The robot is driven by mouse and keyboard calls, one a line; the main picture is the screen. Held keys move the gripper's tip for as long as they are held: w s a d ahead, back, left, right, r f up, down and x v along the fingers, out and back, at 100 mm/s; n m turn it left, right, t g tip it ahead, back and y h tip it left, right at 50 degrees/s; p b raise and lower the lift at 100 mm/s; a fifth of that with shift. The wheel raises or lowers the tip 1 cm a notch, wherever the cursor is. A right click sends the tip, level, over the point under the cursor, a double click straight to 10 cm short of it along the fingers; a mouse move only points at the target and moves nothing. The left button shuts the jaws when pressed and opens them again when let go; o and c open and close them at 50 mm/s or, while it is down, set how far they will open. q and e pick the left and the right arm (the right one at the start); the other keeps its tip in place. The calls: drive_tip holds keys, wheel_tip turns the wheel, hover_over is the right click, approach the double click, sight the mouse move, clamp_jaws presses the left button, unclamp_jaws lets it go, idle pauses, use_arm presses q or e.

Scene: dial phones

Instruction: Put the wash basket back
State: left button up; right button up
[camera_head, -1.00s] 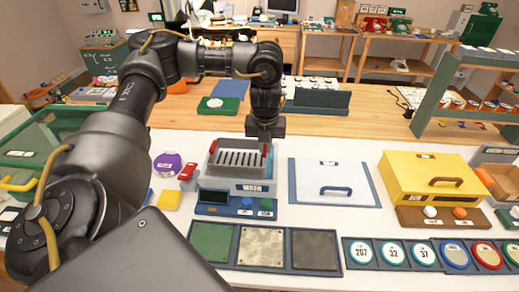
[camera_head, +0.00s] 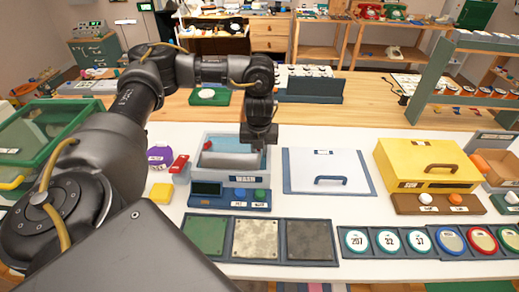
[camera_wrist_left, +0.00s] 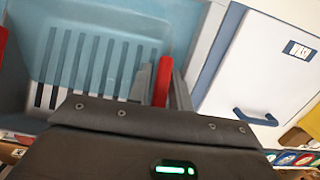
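The wash basket (camera_wrist_left: 95,65) is a slotted tray with red handles at two sides. It sits low inside the pale blue basin of the wash station (camera_head: 230,195). In the head view its left red handle (camera_head: 208,146) shows at the basin's left; the right handle is hidden behind my gripper. My left gripper (camera_head: 259,142) is at the basin's right side, pointing down. In the wrist view its fingers (camera_wrist_left: 163,88) stand close on both sides of the right red handle and appear shut on it. My right gripper is in no view.
A white lidded box (camera_head: 328,170) stands close to the right of the basin, with a yellow box (camera_head: 430,160) beyond it. A purple round item (camera_head: 160,157) and yellow block (camera_head: 161,192) are to the left. Three plates (camera_head: 256,238) lie in front.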

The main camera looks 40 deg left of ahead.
use_arm(q)
drive_tip(key=shift+r, duration=0.3)
drive_tip(key=r, duration=0.4)
drive_tip(key=r+p, duration=0.1)
drive_tip(key=r, duration=0.3)
drive_tip(key=s+d+r, duration=0.1)
drive_tip(key=r, duration=0.3)
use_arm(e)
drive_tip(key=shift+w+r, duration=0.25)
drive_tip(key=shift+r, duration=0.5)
use_arm(q)
drive_tip(key=shift+p, duration=0.35)
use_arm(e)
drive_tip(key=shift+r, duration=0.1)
